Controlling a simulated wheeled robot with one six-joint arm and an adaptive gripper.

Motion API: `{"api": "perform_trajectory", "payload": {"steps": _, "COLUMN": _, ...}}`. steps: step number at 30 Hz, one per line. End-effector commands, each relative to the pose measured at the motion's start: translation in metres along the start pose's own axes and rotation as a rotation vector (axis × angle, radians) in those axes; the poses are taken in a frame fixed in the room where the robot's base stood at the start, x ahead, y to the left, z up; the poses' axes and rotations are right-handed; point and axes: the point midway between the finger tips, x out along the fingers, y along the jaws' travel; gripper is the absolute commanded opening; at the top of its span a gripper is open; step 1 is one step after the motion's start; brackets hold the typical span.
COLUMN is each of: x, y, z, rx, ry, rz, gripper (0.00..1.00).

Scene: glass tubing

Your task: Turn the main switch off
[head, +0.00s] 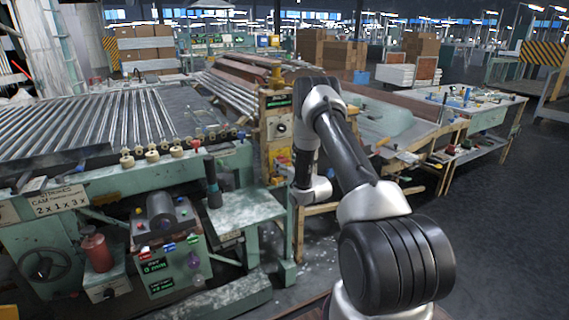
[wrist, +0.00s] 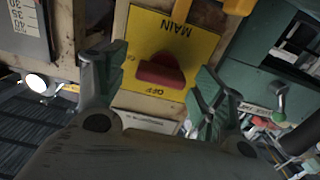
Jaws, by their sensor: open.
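The main switch is a red knob (wrist: 161,71) on a yellow plate (wrist: 203,47) marked MAIN and OFF, which appears upside down in the wrist view. The knob lies nearly crosswise in that picture, close to the OFF lettering; which position it is set to I cannot tell. My gripper (wrist: 160,76) is open, with one green-padded finger on each side of the knob. I see no clear contact with it.
The wooden post (head: 276,104) also carries a dial (head: 279,129) above the plate. A green machine with a roller bed (head: 85,130) stands at the left, and its green shelf (head: 232,211) juts out near my arm. Open floor (head: 500,230) lies at the right.

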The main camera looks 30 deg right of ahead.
Motion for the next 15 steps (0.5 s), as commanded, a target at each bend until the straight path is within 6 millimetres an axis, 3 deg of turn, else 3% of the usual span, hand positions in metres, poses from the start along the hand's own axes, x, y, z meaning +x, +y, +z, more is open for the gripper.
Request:
{"api": "perform_trajectory", "payload": {"steps": 4, "x": 0.0114, "y": -0.0004, "z": 0.0001, "rx": 0.000, "ry": 0.000, "rz": -0.001, "gripper": 0.70}}
{"api": "perform_trajectory", "payload": {"steps": 12, "x": 0.0131, "y": -0.0004, "z": 0.0002, "rx": 0.001, "ry": -0.001, "rz": 0.000, "gripper": 0.70}}
{"api": "perform_trajectory", "payload": {"steps": 15, "x": 0.0130, "y": -0.0004, "z": 0.0001, "rx": 0.001, "ry": -0.001, "rz": 0.000, "gripper": 0.51}}
